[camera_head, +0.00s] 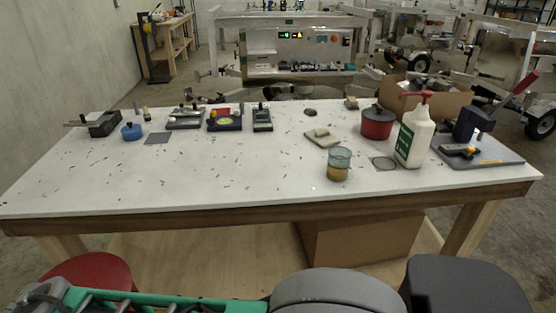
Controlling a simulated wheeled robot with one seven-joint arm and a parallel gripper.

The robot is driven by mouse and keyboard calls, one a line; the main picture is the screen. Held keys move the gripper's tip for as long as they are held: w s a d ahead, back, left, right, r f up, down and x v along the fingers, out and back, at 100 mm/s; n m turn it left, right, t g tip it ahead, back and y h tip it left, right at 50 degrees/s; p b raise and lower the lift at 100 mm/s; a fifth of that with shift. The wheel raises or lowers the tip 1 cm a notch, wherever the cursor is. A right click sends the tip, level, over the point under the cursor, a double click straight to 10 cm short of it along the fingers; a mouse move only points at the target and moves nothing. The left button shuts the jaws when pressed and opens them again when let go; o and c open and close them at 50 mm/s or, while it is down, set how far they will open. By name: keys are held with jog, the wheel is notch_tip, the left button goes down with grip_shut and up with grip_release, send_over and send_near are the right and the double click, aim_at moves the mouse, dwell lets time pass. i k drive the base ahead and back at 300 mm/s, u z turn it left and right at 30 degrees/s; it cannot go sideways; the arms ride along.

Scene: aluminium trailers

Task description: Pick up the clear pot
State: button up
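The clear pot (338,165) is a small see-through glass jar with a tan lower part. It stands upright on the white table (230,185), near the front edge and right of the middle. Nothing touches it. My gripper does not show in this view. Grey rounded parts of my own body fill the bottom of the picture, below the table's front edge.
A white bottle with a red pump (413,137), a red lidded pot (376,124) and a flat beige block (322,137) stand near the jar. A grey board with tools (500,155) lies at right. A blue pot (131,132) stands at left. The front-left tabletop has only scattered bits.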

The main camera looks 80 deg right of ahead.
aim_at(339, 160)
jog(key=u, duration=0.25)
jog(key=k, duration=1)
jog(key=z, duration=0.05)
